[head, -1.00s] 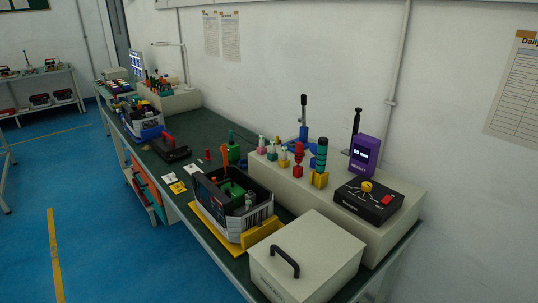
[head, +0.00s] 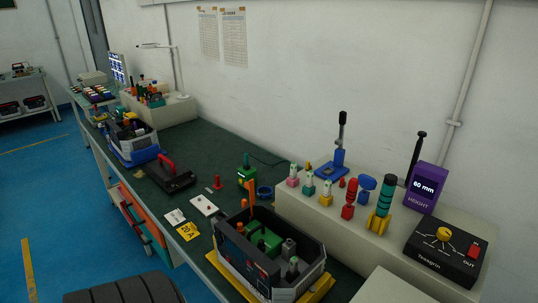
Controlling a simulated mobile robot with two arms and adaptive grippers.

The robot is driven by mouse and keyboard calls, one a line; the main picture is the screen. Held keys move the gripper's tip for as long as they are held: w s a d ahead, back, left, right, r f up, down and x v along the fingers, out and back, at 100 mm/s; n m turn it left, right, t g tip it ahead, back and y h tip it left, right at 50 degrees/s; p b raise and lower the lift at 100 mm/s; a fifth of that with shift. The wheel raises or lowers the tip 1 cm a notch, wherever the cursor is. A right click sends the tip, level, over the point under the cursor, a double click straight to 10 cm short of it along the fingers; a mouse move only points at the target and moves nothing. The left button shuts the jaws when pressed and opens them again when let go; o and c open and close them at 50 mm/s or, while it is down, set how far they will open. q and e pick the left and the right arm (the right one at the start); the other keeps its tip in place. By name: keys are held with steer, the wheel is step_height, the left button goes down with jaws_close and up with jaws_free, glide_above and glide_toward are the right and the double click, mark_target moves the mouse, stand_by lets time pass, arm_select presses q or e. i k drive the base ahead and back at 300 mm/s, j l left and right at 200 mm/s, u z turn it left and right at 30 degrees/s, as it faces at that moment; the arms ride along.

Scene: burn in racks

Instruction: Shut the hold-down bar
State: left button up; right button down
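No part in the head view can be made out for certain as the hold-down bar. An open dark-walled unit with pale grey sides (head: 304,281) stands on a yellow base at the bottom centre, with green and grey parts inside. An upright orange piece (head: 251,194) stands at its back corner; I cannot tell whether it is the bar. A similar unit with a blue base (head: 137,154) stands farther along the bench, its details too small to read. Neither of my grippers shows in the head view.
A black case with a red handle (head: 172,178) and several cards (head: 188,231) lie on the green bench. A cream shelf (head: 312,214) along the wall holds coloured posts, a blue-based lever press (head: 333,162), a purple height display (head: 424,188) and a black knob box (head: 444,246).

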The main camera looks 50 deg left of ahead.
mark_target(250, 185)
steer(key=j, duration=0.6)
steer(key=k+j+z, duration=0.1)
steer(key=j, duration=1.1)
steer(key=k+j+z, duration=0.1)
steer(key=j, duration=0.5)
steer(key=k+j, duration=0.1)
steer(key=j, duration=0.5)
steer(key=j+z, duration=0.1)
steer(key=j, duration=0.45)
steer(key=k+j, duration=0.2)
steer(key=k, duration=0.15)
steer(key=k+j+z, duration=0.1)
steer(key=k+j, duration=0.1)
steer(key=k, duration=0.1)
